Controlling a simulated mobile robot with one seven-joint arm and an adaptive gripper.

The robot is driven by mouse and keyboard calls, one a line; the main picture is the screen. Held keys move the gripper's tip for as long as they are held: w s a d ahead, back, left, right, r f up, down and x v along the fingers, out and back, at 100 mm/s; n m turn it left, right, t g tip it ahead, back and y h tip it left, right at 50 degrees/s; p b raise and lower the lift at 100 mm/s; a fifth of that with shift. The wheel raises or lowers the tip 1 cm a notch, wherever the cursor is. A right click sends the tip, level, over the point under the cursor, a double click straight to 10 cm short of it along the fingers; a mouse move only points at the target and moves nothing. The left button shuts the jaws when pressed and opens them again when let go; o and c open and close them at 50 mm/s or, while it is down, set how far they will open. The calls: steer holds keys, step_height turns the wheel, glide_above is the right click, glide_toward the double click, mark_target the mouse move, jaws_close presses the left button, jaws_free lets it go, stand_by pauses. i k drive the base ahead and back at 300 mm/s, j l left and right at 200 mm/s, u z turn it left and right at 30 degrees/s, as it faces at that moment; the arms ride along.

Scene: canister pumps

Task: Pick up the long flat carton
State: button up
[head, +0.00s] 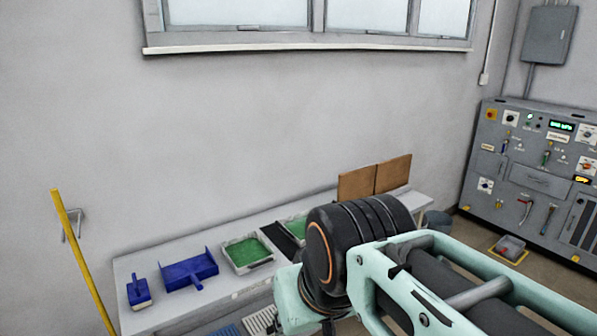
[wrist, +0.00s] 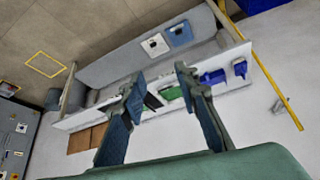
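A pair of flat brown boards (head: 375,180) stands upright at the right end of a long white bench (head: 205,302), against the wall. They look like cardboard, but I cannot tell whether they are the long flat carton. In the wrist view the brown boards (wrist: 86,139) show at the lower left, partly behind a finger. No other clear long flat carton is in sight. My gripper (wrist: 158,82) is open and empty, its two fingers spread apart, with the bench well beyond them. In the head view my arm hides part of the bench.
On the bench are a blue dustpan (head: 190,270), a blue brush (head: 138,291), green-lined trays (head: 247,252) and a dark flat item (head: 283,240). A yellow pole (head: 84,262) leans at left. A grey control cabinet (head: 530,175) stands at right.

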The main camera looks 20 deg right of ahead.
mark_target(392, 174)
steer(key=z, duration=1.2)
steer(key=i+l+z, duration=0.25)
steer(key=i+z, duration=0.2)
steer(key=i, duration=0.3)
steer(key=i+z, duration=0.3)
steer(key=i, duration=1.4)
steer(key=i+l+u, duration=0.15)
steer(key=i, duration=0.4)
steer(key=i+u, duration=0.35)
steer(key=u, duration=0.15)
steer(key=i+l+u, duration=0.25)
steer(key=u, duration=0.2)
steer(key=i+u, duration=0.15)
steer(key=u, duration=0.2)
steer(key=i+l+u, duration=0.2)
steer(key=u, duration=0.15)
steer(key=i+l+u, duration=0.1)
steer(key=u, duration=0.25)
steer(key=i+u, duration=0.2)
steer(key=u, duration=0.5)
